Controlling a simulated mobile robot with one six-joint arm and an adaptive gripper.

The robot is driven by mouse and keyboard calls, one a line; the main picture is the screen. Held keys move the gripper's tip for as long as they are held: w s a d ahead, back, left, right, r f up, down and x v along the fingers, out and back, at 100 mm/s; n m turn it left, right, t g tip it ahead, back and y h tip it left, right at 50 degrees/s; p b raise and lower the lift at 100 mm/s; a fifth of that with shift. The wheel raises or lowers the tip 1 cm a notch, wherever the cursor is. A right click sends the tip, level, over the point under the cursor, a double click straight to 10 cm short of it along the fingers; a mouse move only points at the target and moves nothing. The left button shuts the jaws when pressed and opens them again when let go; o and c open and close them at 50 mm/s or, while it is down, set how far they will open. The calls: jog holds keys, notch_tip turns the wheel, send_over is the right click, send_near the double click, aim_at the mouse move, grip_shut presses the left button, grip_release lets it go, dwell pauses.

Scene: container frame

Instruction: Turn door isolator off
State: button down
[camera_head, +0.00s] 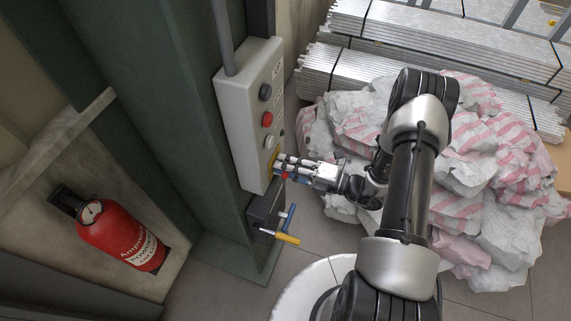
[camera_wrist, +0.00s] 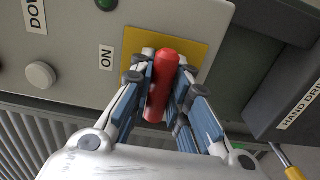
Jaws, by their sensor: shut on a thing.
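The door isolator has a red handle (camera_wrist: 163,85) on a yellow plate (camera_wrist: 194,52) at the lower end of a light grey control box (camera_head: 236,128). The word ON is printed beside the plate in the wrist view. My gripper (camera_wrist: 165,75) is shut on the red handle, with a blue-padded finger on each side of it. In the head view my gripper (camera_head: 279,167) reaches the box from the right, and its fingers hide most of the handle. The handle's long side runs roughly up and down in the wrist view.
The box carries a black button (camera_head: 265,92), a red button (camera_head: 267,119) and a white button (camera_head: 269,142). A dark hand-drive box (camera_head: 262,208) with blue and yellow levers sits just below. A fire extinguisher (camera_head: 119,236) stands left. Crumpled sacks (camera_head: 480,190) lie right.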

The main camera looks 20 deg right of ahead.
dwell(0.4)
jog(key=c, duration=1.5)
grip_release()
jog(key=v, duration=1.2)
jog(key=shift+w+r, duration=0.1)
